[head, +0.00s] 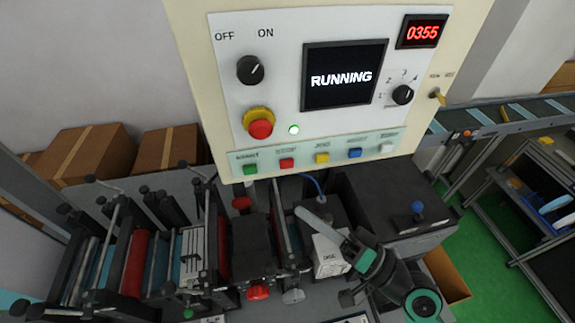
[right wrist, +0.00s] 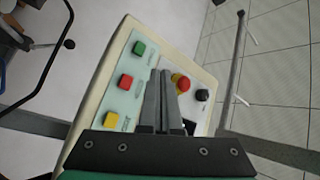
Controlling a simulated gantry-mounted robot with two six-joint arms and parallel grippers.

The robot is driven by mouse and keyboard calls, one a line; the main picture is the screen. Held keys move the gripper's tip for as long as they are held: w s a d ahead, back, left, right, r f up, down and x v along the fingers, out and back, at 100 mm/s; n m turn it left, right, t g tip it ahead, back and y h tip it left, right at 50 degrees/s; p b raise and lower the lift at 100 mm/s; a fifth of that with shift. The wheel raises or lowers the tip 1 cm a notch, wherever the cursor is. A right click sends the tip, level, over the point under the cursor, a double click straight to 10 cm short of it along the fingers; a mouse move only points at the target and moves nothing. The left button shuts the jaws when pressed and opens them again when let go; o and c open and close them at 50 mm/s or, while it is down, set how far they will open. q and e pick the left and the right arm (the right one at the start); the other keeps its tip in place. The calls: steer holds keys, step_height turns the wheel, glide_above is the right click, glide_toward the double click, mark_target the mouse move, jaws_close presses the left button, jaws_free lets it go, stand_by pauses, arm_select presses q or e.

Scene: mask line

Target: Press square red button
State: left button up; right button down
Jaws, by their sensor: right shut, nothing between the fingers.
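The square red button (head: 287,163) sits in the bottom row of the control panel (head: 220,90), between a green button (head: 250,169) and a yellow one (head: 322,158). My right gripper (head: 300,213) is shut and empty, below the button row in the head view and apart from the red button. In the right wrist view the shut fingertips (right wrist: 160,72) appear to the right of the square red button (right wrist: 126,82), with the green and yellow buttons above and below it. My left gripper is not in view.
A round red stop knob (head: 260,128) with a yellow collar sits above the row. Blue (head: 355,153) and white (head: 387,148) buttons are further right. The screen (head: 344,76) reads RUNNING; the counter (head: 422,32) reads 0355. Machine rollers (head: 135,260) fill the lower left.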

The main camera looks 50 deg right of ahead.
mark_target(282, 165)
steer(key=shift+w, duration=0.1)
steer(key=w+d, duration=0.5)
steer(key=w, duration=0.2)
steer(key=shift+b, duration=0.4)
stand_by(1.5)
steer(key=shift+w+d, duration=0.25)
steer(key=shift+w, duration=0.1)
steer(key=shift+w+d+b, duration=0.3)
steer(key=shift+w, duration=0.15)
stand_by(0.8)
stand_by(0.4)
steer(key=shift+s+a, duration=0.55)
steer(key=shift+s, duration=0.25)
